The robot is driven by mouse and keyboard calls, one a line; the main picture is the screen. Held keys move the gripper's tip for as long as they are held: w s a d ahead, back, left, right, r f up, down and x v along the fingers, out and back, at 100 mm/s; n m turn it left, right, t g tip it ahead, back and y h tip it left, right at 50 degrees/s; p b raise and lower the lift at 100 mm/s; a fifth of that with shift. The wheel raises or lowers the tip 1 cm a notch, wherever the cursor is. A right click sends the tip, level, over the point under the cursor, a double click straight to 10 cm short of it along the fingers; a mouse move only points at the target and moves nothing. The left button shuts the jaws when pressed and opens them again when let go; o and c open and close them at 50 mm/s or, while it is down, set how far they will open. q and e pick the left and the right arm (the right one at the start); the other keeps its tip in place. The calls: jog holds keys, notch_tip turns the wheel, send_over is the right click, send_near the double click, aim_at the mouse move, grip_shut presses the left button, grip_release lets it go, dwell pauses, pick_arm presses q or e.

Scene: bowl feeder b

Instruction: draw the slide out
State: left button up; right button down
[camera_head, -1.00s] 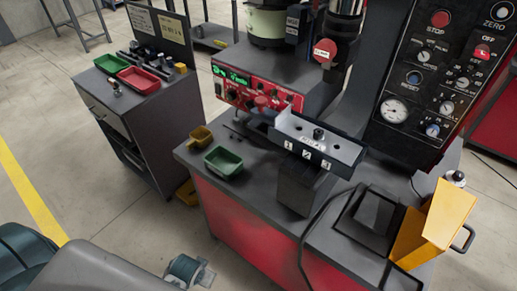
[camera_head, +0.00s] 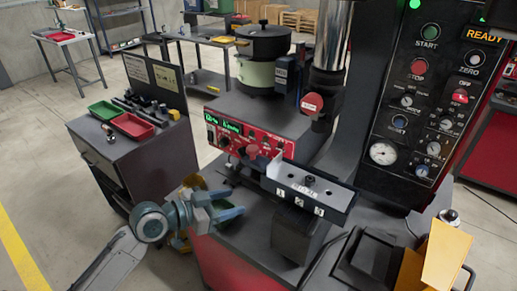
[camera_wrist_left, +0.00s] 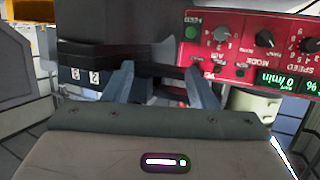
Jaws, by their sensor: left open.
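In the left wrist view, the open fingers (camera_wrist_left: 160,72) face a dark part, with the numbered marks (camera_wrist_left: 85,75) at the left. My right gripper is not in view.
The red control panel (camera_head: 242,138) stands behind the slide. A yellow chute (camera_head: 447,255) is at the right. A side cart (camera_head: 140,155) stands at the left.

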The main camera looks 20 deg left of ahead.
pick_arm(q)
jog(key=t+h, duration=0.2)
send_near(254, 147)
jog(key=f, duration=0.1)
jog(key=shift+t, duration=0.3)
jog(key=p+x, duration=0.1)
jog(key=x, duration=0.2)
jog(key=p+x, duration=0.2)
jog(key=x, duration=0.1)
jog(key=p+x, duration=0.2)
jog(key=x, duration=0.2)
jog(key=shift+s+d+r, duration=0.1)
jog(key=shift+d+r, duration=0.05)
jog(key=shift+r, duration=0.25)
jog(key=shift+w+d+f, duration=0.15)
jog(key=shift+w+d, duration=0.3)
jog(key=shift+w, duration=0.05)
grip_shut()
